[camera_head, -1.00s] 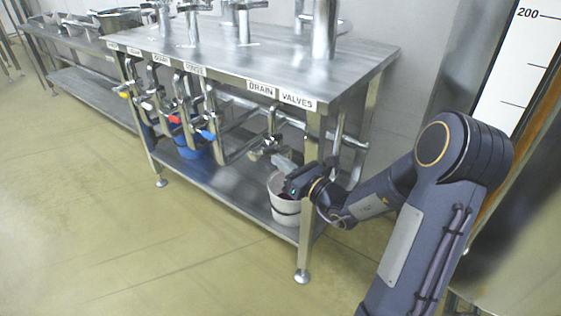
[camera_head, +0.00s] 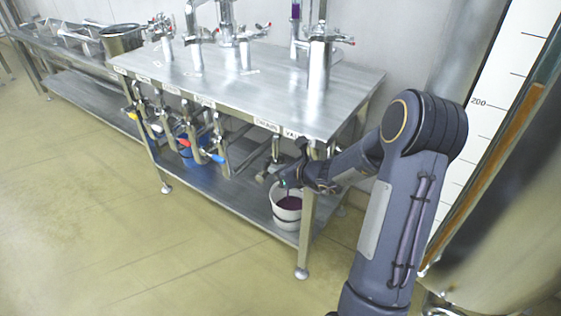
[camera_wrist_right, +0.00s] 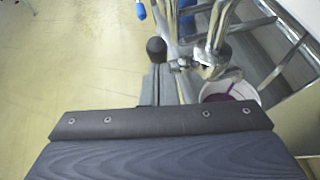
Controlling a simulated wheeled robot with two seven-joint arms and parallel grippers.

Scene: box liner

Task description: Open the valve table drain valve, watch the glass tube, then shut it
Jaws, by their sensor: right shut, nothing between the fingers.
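My right gripper (camera_head: 288,179) is shut and empty, by the drain valves under the front right of the steel valve table (camera_head: 345,97). In the right wrist view its fingers (camera_wrist_right: 158,84) point at a round black knob (camera_wrist_right: 156,46), just left of a steel valve (camera_wrist_right: 205,62). I cannot tell whether they touch the knob. A white bucket (camera_head: 286,221) on the lower shelf holds dark purple liquid; the liquid also shows in the right wrist view (camera_wrist_right: 222,97). A glass tube with purple in it (camera_head: 295,12) stands at the top, partly cut off. My left gripper is out of view.
Valves with yellow, white, red and blue handles (camera_head: 217,158) line the table's front to the left. A blue bucket (camera_head: 190,150) is on the shelf behind them. A table leg (camera_head: 305,240) stands close to my right arm. The floor (camera_head: 110,230) in front is clear.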

